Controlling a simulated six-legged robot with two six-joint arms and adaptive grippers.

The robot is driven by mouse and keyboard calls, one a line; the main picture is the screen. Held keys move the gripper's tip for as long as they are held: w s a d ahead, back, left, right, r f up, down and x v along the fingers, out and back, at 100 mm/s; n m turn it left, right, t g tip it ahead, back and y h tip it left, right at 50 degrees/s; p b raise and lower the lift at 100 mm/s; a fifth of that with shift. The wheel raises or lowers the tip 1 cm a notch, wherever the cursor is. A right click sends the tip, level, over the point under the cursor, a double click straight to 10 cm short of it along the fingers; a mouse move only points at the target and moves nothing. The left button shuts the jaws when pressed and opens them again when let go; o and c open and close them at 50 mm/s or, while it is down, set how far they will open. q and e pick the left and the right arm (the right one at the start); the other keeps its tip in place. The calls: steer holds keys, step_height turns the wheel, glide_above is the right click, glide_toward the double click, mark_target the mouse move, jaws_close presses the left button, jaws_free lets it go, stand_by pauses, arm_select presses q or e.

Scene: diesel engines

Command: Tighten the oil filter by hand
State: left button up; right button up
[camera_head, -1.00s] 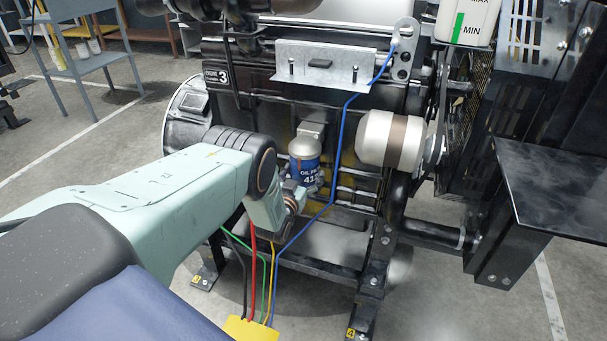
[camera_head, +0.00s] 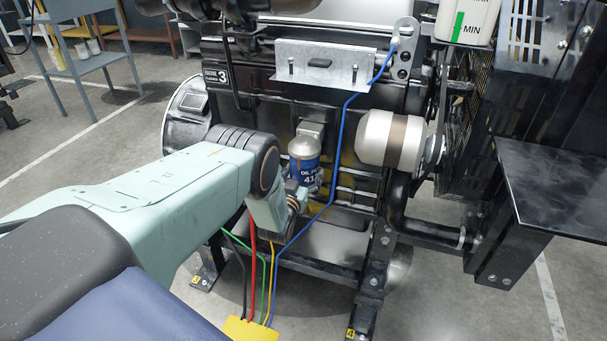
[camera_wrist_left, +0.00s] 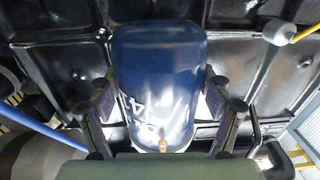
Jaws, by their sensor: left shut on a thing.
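The oil filter (camera_head: 304,170) is a small blue and white canister with a silver top, mounted on the side of the black engine (camera_head: 250,105) below a grey housing. In the left wrist view the oil filter (camera_wrist_left: 160,80) fills the middle, with white lettering on its blue side. My left gripper (camera_head: 304,193) reaches it from the lower left in the head view. In the left wrist view its two dark fingers (camera_wrist_left: 163,108) stand on both sides of the filter, shut on it. Part of the filter's lower side is hidden by the gripper. My right gripper is not in view.
A blue cable (camera_head: 343,130) runs down the engine just right of the filter. A large cream cylinder with a brown band (camera_head: 392,140) sticks out farther right. Coloured wires (camera_head: 252,275) hang below my wrist to a yellow block (camera_head: 250,329).

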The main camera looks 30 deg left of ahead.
arm_select(q)
steer(key=shift+w+d+r+n+g+y+b, duration=0.1)
steer(key=shift+n+g+y+b, duration=0.15)
steer(key=shift+n+y, duration=0.25)
steer(key=shift+w+n+g+y+b, duration=0.15)
steer(key=shift+n+y+b, duration=0.15)
steer(key=shift+y, duration=0.4)
steer(key=o, duration=1.7)
steer(key=shift+s, duration=0.15)
steer(key=shift+o, duration=0.2)
steer(key=shift+s+f, duration=0.1)
steer(key=shift+f, duration=0.1)
steer(key=shift+s+d+r+p, duration=0.15)
steer(key=shift+s+d+p, duration=0.05)
steer(key=shift+s+p, duration=0.35)
steer(key=shift+s+d+r+p, duration=0.1)
steer(key=shift+s+d+p, duration=0.1)
steer(key=shift+s+p, duration=0.35)
steer(key=shift+p+v, duration=1.4)
steer(key=shift+v, duration=0.85)
